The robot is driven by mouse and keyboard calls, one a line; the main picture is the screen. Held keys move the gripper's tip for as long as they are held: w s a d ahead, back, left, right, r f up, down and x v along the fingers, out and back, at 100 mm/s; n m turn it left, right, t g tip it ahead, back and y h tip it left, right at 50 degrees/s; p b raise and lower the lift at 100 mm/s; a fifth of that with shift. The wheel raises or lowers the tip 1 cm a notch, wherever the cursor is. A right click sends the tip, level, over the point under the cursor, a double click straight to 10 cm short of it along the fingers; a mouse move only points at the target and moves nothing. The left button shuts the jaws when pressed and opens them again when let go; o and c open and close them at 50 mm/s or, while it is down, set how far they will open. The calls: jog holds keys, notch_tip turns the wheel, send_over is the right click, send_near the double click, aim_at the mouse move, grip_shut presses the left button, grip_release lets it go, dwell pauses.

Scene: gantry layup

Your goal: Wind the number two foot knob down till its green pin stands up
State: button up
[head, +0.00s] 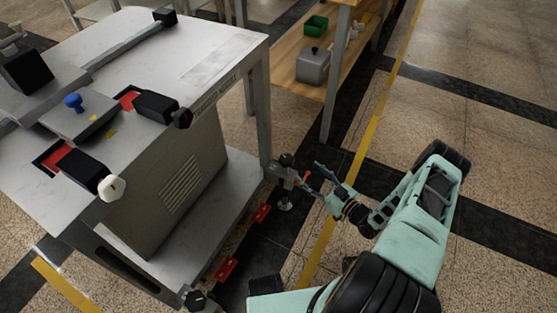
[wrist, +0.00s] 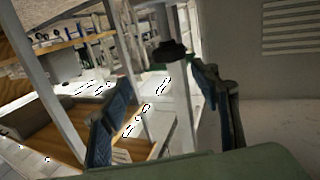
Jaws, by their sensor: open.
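A foot knob (head: 287,160), black, stands on an upright screw beside the bench's right corner leg in the head view, with a round foot pad (head: 285,205) on the floor below. A black knob on a pale post also shows in the wrist view (wrist: 172,49), beyond and between the fingers. My gripper (head: 314,180) is open and empty, just right of that foot in the head view; its two blue fingers show in the wrist view (wrist: 168,105). Another black foot knob (head: 195,299) is at the near corner. I cannot read any number, and no green pin shows.
The grey bench (head: 215,60) carries a blue knob (head: 73,101) and black-handled clamps. Red blocks (head: 262,214) lie along its lower edge. A wooden shelf (head: 340,75) with a green bin (head: 316,25) stands behind. Open floor lies to the right.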

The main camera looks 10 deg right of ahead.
aim_at(286, 158)
jog(key=shift+m+t, duration=0.3)
jog(key=b+x, duration=0.1)
jog(key=x, duration=0.2)
jog(key=a+x, duration=0.1)
jog(key=x, duration=0.3)
jog(key=s+b+x, duration=0.1)
jog(key=x, duration=0.3)
jog(key=shift+a+b, duration=0.35)
jog(key=shift+c, duration=0.4)
jog(key=c, duration=1.1)
